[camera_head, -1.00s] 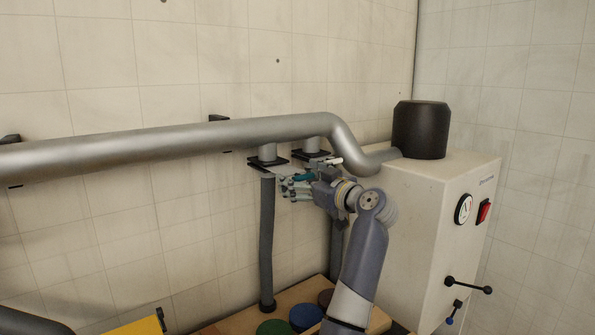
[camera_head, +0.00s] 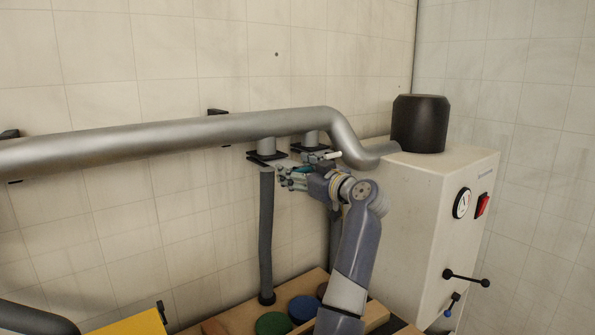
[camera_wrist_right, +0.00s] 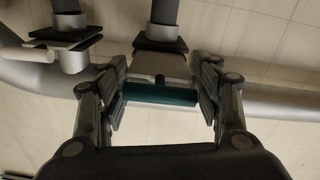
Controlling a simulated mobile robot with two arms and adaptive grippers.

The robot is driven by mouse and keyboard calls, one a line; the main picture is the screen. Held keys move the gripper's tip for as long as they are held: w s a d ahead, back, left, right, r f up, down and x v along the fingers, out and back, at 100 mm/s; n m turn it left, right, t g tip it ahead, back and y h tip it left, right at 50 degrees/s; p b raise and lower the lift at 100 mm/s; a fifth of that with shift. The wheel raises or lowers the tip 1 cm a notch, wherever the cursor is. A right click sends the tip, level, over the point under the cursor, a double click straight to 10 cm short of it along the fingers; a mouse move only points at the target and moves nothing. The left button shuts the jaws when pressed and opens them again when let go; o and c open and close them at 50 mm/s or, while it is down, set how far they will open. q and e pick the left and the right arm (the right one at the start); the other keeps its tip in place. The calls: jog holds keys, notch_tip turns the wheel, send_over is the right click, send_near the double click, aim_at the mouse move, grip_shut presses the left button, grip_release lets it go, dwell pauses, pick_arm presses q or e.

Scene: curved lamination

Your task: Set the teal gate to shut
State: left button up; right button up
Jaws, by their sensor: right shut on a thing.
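The teal gate's handle is a teal bar (camera_wrist_right: 160,95) on a pale sliding plate (camera_wrist_right: 160,66), which sticks out of a black flange (camera_wrist_right: 160,44) on a drop pipe. In the right wrist view the bar lies crosswise between my right gripper's fingers (camera_wrist_right: 162,98). In the head view, my right gripper (camera_head: 290,177) is at the gate under the big duct, and only a bit of the teal handle (camera_head: 302,169) shows. The right gripper is shut on the handle. How far the plate is in is hard to tell. My left gripper is not in view.
A second gate with a white handle (camera_head: 333,155) is close by; it also shows in the wrist view (camera_wrist_right: 28,54). The grey duct (camera_head: 200,133) runs above. A white machine cabinet (camera_head: 420,215) stands right. A grey hose (camera_head: 267,230) hangs left of the gripper.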

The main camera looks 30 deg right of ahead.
aim_at(284, 163)
jog(key=shift+w+f, duration=0.1)
jog(key=shift+w, duration=0.4)
jog(key=w+b, duration=0.1)
jog(key=w, duration=0.2)
jog(key=shift+w+a+b, duration=0.2)
jog(key=shift+w+b, duration=0.05)
jog(key=shift+b, duration=0.1)
jog(key=shift+w, duration=0.7)
jog(key=shift+s+r, duration=0.1)
jog(key=shift+r, duration=0.1)
